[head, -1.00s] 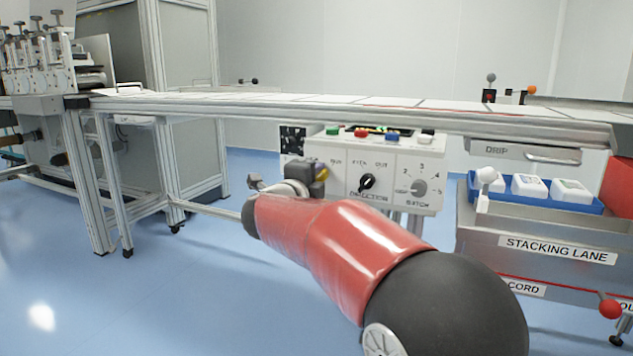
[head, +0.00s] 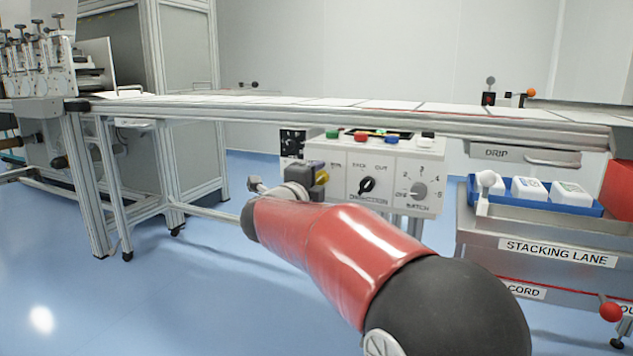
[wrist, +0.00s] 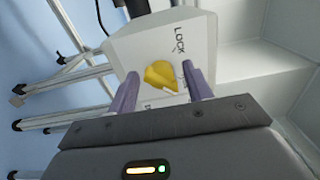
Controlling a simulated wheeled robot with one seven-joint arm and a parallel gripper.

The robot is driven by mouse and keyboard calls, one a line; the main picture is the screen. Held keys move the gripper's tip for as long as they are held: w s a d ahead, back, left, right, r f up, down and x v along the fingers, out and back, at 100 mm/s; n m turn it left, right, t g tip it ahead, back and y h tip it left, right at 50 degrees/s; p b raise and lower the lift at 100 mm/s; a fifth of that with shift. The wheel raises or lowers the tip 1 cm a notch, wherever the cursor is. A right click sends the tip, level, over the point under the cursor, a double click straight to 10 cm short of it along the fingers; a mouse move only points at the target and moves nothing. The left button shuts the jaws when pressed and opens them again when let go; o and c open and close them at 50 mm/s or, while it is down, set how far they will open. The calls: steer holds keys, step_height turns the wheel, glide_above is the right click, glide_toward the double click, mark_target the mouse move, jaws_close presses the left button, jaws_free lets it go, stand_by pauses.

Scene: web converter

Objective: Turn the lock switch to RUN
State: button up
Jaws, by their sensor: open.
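The lock switch is a yellow knob (wrist: 161,75) on a pale panel face, close in front of my gripper in the wrist view. The word LOCK (wrist: 180,40) is printed beside it; another label is mostly hidden by a finger. My gripper (wrist: 160,70) is open, with one purple-grey finger on each side of the knob; I cannot tell whether either touches it. In the head view the knob shows as a small yellow patch (head: 322,177) on the left of the control box (head: 427,171), partly hidden by my gripper and wrist.
The box also carries a black direction knob (head: 367,186), a grey batch dial (head: 419,190) and coloured buttons on top. The conveyor (head: 340,112) runs just above and behind. A stacking lane cart (head: 490,250) with a blue tray stands right. Floor at left is clear.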

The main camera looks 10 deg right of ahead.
steer(key=v, duration=0.7)
steer(key=shift+s+a, duration=0.2)
steer(key=shift+s, duration=0.05)
steer(key=s+a+f+n+t+y, duration=0.1)
steer(key=s+a+n+y, duration=0.3)
steer(key=s+n+y, duration=0.8)
steer(key=s+d+f+n+g, duration=0.3)
steer(key=s+f+n, duration=0.1)
steer(key=s+f, duration=0.25)
steer(key=s+d+f+n+g+h, duration=0.1)
steer(key=s+d+f+n+g, duration=0.2)
steer(key=s+f+n+g, duration=0.25)
steer(key=s+d+f+n+g, duration=0.2)
steer(key=s+d+f+n, duration=0.15)
steer(key=s+f, duration=0.4)
step_height(320, 180, up, 14)
steer(key=a+p, duration=0.1)
steer(key=p, duration=1.2)
steer(key=shift+f, duration=0.2)
